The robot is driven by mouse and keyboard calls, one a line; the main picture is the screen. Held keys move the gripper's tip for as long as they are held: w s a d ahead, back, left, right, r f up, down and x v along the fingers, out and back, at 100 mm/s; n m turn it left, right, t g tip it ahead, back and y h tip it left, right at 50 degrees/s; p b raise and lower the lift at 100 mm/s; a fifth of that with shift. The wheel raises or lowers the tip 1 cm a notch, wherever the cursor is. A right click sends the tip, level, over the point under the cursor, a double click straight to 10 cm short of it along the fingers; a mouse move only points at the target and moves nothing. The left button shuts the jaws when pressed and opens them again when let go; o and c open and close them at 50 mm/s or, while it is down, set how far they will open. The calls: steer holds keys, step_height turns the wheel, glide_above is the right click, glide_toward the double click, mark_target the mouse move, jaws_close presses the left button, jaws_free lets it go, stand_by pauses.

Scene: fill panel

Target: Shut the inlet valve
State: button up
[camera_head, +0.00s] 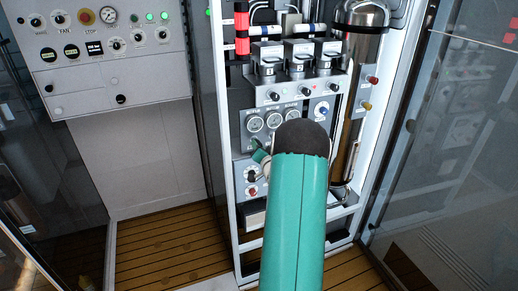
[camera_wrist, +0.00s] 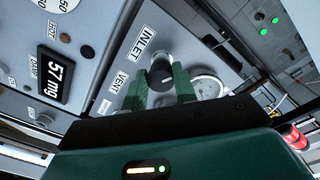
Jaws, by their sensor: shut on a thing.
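The inlet valve (camera_wrist: 161,72) is a dark round knob next to the INLET label in the wrist view. My gripper (camera_wrist: 160,86) has its two green fingers on either side of this knob, shut on it. The VENT label (camera_wrist: 115,83) sits beside the left finger. In the head view my teal arm (camera_head: 297,220) stands in front of the rack and hides much of the lower panel. Part of my gripper (camera_head: 262,158) shows at the lower panel, left of the arm's dark end. The knob cannot be made out there.
Round gauges (camera_head: 273,121) sit above the gripper, below a row of switches. A grey control box (camera_head: 115,80) stands at left, a steel cylinder (camera_head: 362,75) at right. Glass panels flank the rack. Wooden floor (camera_head: 165,245) lies open at lower left.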

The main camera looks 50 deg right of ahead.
steer(key=m, duration=1.2)
steer(key=shift+r+y, duration=0.25)
steer(key=shift+y, duration=0.05)
stand_by(0.3)
steer(key=o, duration=1)
steer(key=shift+c, duration=0.2)
steer(key=v, duration=1.3)
steer(key=shift+s+a, duration=0.2)
steer(key=shift+s, duration=0.15)
